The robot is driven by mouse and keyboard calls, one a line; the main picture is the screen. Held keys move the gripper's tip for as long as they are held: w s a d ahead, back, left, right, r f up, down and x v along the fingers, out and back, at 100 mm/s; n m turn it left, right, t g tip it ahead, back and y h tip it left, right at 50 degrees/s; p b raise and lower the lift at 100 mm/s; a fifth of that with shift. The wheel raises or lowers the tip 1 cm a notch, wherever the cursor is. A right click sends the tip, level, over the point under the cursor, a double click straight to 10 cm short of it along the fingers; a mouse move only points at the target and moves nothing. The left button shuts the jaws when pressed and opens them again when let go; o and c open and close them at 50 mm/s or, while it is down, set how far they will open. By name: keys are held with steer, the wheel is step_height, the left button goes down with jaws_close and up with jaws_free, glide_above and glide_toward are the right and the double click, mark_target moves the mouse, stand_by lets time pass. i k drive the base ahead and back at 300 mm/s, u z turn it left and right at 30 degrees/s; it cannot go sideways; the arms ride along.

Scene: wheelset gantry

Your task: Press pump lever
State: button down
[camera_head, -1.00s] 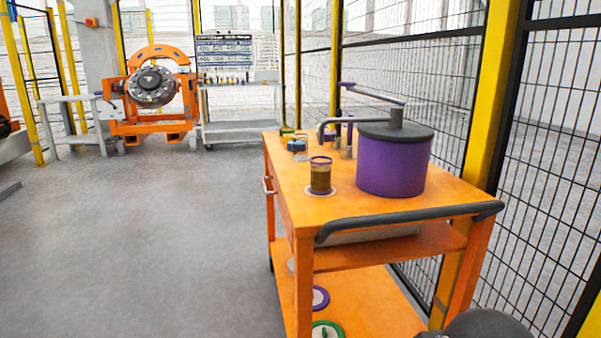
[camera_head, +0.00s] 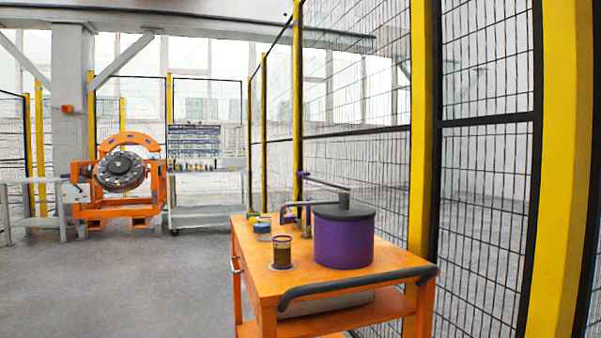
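The pump is a purple drum (camera_head: 343,240) with a dark grey lid, standing on the top of an orange cart (camera_head: 255,283). Its grey pump lever (camera_head: 322,186) runs from the lid up and to the left, with a purple tip at its far end. A grey spout reaches left from the drum. A glass jar with dark brown contents (camera_head: 282,253) stands on a pale round pad left of the drum. My gripper is not in view.
Small containers, one blue (camera_head: 262,230), stand behind the jar. A dark handle bar (camera_head: 357,283) crosses the cart's near edge. Mesh fence with yellow posts (camera_head: 423,130) runs along the right. An orange wheelset stand (camera_head: 120,208) is far left. Grey floor left of the cart is clear.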

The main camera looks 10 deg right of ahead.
mark_target(306, 175)
steer(key=k, duration=0.9)
steer(key=z, duration=0.7)
steer(key=i, duration=1.1)
steer(key=u, duration=0.5)
steer(key=i, duration=0.5)
steer(key=u, duration=0.6)
